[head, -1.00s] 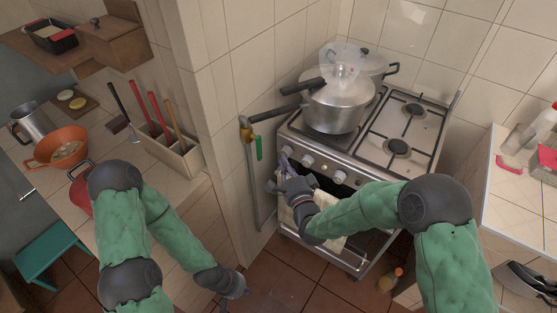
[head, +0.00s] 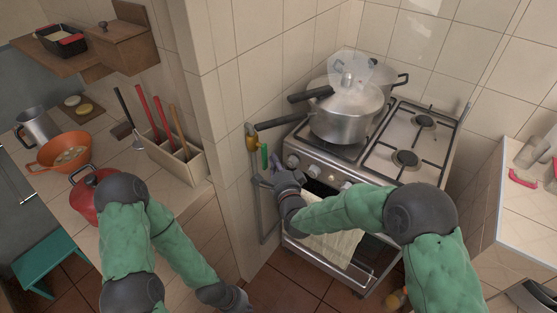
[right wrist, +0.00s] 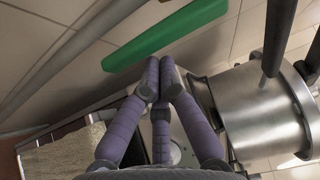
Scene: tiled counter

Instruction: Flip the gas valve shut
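The gas valve has a brass-yellow body (head: 251,138) on the wall left of the stove. Its green lever handle (head: 264,157) hangs down, roughly along the grey pipe (head: 256,190). In the right wrist view the green handle (right wrist: 165,36) lies just beyond my fingertips. My right gripper (head: 274,168) is below and right of the handle in the head view. In the right wrist view its purple fingers (right wrist: 160,72) are drawn together with nothing between them. I cannot tell whether they touch the handle. My left gripper (head: 243,302) is low at the bottom edge, too unclear to read.
A steaming pot (head: 345,118) stands on the stove (head: 415,170), its dark handles reaching left above the valve. A towel (head: 330,246) hangs on the oven front. On the left counter are a utensil box (head: 190,170), an orange bowl (head: 50,160) and a red pot (head: 82,200).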

